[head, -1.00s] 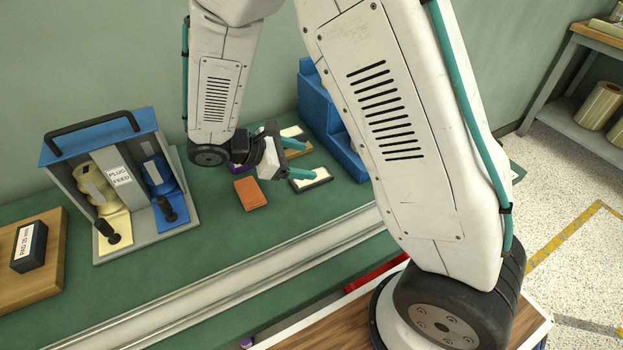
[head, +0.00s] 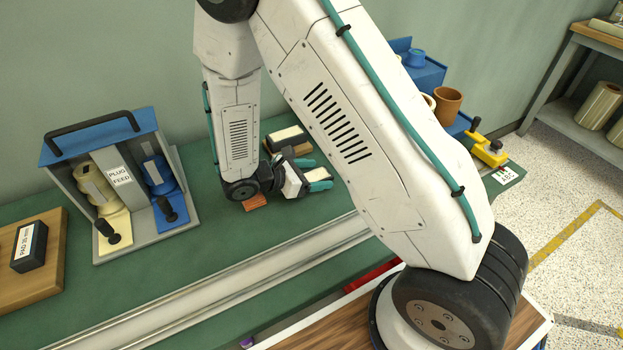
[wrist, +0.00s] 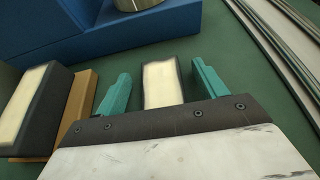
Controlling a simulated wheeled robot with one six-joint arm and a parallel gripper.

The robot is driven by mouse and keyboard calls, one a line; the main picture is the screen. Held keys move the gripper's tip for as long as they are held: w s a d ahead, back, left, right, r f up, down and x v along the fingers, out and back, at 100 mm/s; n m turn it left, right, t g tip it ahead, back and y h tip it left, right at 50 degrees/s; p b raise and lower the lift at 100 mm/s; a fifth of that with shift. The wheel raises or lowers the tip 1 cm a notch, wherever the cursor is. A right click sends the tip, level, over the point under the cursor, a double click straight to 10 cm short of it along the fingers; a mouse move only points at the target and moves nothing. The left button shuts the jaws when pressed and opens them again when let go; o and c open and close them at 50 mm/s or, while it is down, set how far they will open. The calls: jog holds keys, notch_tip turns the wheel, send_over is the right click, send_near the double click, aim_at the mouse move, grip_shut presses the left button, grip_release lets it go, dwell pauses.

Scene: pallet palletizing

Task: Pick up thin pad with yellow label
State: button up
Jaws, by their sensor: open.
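In the wrist view, a thin pad with a pale yellowish label (wrist: 161,84) lies on the green bench between my teal fingers. My gripper (wrist: 160,71) is open, with one finger on each side of the pad and visible gaps to it. In the head view my gripper (head: 317,174) is low over the bench, and it mostly hides the pad there.
A thicker dark block with a cream label (head: 287,136) stands just behind my gripper, beside or on a brown piece (head: 297,150). An orange pad (head: 257,202) lies under my wrist. A blue stepped holder (wrist: 60,28) rises ahead. The plug feed unit (head: 121,178) stands left.

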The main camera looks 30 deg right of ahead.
jog(key=shift+d, duration=0.1)
jog(key=c, duration=1.1)
jog(key=shift+o, duration=0.2)
jog(key=shift+r, duration=0.15)
